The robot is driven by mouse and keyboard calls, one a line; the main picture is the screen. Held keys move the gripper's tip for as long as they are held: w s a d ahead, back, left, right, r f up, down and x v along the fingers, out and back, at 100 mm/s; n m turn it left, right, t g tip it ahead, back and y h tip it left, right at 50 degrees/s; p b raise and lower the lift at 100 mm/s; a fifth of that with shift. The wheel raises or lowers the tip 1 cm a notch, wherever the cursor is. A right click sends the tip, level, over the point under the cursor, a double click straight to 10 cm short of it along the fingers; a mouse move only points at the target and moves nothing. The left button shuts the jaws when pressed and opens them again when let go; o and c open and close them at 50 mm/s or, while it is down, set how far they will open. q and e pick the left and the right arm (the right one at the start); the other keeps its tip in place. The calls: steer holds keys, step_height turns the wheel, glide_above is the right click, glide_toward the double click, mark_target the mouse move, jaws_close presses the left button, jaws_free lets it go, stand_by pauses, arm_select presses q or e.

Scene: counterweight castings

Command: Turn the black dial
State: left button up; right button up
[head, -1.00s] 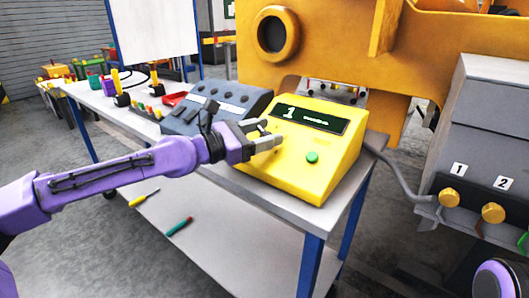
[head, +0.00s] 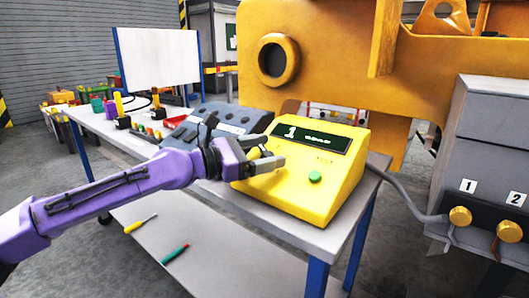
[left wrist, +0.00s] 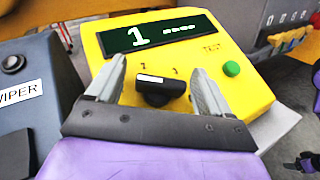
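The black dial (left wrist: 160,88) sits on the sloped face of a yellow box (left wrist: 110,35), with a white mark on its grip bar and small labels above it. In the left wrist view my left gripper (left wrist: 158,68) is open, with one finger on each side of the dial and visible gaps between. In the head view my left gripper (head: 273,152) is over the left part of the yellow box (head: 325,200) and hides the dial. The box's dark display (head: 313,137) reads 1, followed by small marks.
A green button (head: 315,177) is right of the dial. A grey-blue control box (head: 210,127) stands close on the left on the same table. A large yellow casting (head: 340,60) is behind. A grey cabinet with yellow knobs (head: 460,216) is at right.

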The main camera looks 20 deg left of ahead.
arm_select(q)
steer(key=p+v, duration=0.2)
steer(key=v, duration=0.8)
steer(key=shift+s, duration=0.25)
steer(key=shift+a, duration=0.15)
